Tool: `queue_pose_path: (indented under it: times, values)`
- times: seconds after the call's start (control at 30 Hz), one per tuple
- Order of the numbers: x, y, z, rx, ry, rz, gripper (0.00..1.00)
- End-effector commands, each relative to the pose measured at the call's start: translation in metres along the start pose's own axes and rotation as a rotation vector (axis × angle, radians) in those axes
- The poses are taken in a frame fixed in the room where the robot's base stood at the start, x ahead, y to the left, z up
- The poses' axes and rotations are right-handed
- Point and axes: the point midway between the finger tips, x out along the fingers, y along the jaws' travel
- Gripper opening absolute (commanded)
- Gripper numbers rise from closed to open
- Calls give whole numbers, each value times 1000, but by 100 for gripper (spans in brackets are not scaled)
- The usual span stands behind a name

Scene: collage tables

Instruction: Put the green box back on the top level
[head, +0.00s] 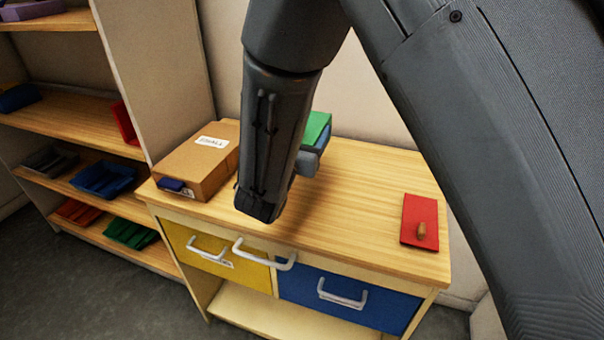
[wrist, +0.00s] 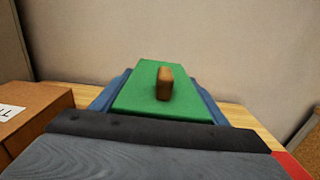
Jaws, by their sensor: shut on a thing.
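A green lid-like panel with a brown wooden knob (wrist: 165,84) lies in front of my gripper in the wrist view. Blue sides (wrist: 207,104) show under and beside it. In the head view its green top (head: 317,127) shows behind my arm, near the table's back; the rest is hidden. My gripper (head: 308,163) is mostly hidden by its own link, with a grey finger part showing beside the blue side. It is shut on this green-topped box, low over the table (head: 365,185); whether the box touches the wood I cannot tell.
A cardboard box (head: 196,160) with a white label stands left of my gripper. A red lid (head: 420,220) lies at the table's right. A shelf unit (head: 60,115) at left holds trays on several levels, with a purple item (head: 30,10) high up. Yellow and blue drawers face front.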

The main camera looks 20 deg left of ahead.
Motion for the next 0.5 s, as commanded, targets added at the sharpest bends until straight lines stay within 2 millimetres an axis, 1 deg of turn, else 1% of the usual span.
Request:
queue_pose_path:
  times: [0.2,0.27,0.5]
  values:
    - [0,0,-32,-3,1,0,39]
    - [0,0,-40,-3,0,0,39]
    - [0,0,-56,-2,0,0,39]
